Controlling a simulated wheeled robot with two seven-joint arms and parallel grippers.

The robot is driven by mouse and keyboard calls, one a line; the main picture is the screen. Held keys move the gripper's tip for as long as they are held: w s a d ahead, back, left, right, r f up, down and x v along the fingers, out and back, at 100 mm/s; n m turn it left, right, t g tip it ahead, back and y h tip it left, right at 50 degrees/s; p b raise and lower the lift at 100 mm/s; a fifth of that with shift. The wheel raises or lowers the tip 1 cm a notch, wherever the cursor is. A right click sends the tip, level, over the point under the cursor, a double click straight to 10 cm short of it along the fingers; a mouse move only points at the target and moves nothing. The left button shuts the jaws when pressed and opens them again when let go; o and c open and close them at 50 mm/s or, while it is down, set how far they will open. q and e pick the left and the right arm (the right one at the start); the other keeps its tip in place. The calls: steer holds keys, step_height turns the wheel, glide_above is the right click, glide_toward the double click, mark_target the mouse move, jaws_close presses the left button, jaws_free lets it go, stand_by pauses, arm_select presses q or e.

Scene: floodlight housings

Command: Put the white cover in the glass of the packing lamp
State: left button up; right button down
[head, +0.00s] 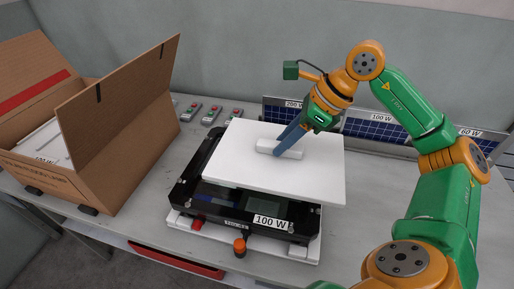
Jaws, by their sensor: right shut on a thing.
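The white cover (232,175) is a flat white slab with a raised white handle block (265,147) on top. My right gripper (279,152) comes down from the upper right and is shut on the handle block. The packing lamp (190,185) is a black housing marked 100 W, under the cover. The cover overlaps most of the lamp and sticks out past it to the right, looking offset from it. Whether the cover touches the lamp is unclear. The lamp's glass is largely hidden. My left gripper is not in view.
An open cardboard box (125,120) with white contents stands at the left. Several small button boxes (211,114) sit behind the lamp. Solar panels (377,129) labelled 200 W, 100 W and 60 W line the back right. The lamp rests on a white base (305,253) with red and orange knobs in front.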

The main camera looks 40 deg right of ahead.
mark_target(258, 149)
steer(key=w+f, duration=0.2)
steer(key=w+a+f, duration=0.1)
steer(key=w+f, duration=0.1)
steer(key=w+a+f+p, duration=0.1)
steer(key=w+f, duration=0.1)
steer(key=shift+w+f, duration=0.2)
steer(key=shift+w, duration=0.1)
steer(key=f, duration=0.1)
steer(key=f+p, duration=0.1)
steer(key=f, duration=0.1)
steer(key=shift+w+a, duration=0.1)
steer(key=shift+a, duration=0.1)
steer(key=shift+f, duration=0.3)
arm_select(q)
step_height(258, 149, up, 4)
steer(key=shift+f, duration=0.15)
arm_select(e)
steer(key=shift+f, duration=0.1)
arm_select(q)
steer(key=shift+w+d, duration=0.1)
arm_select(e)
steer(key=shift+f, duration=0.1)
steer(key=c, duration=0.6)
jaws_free()
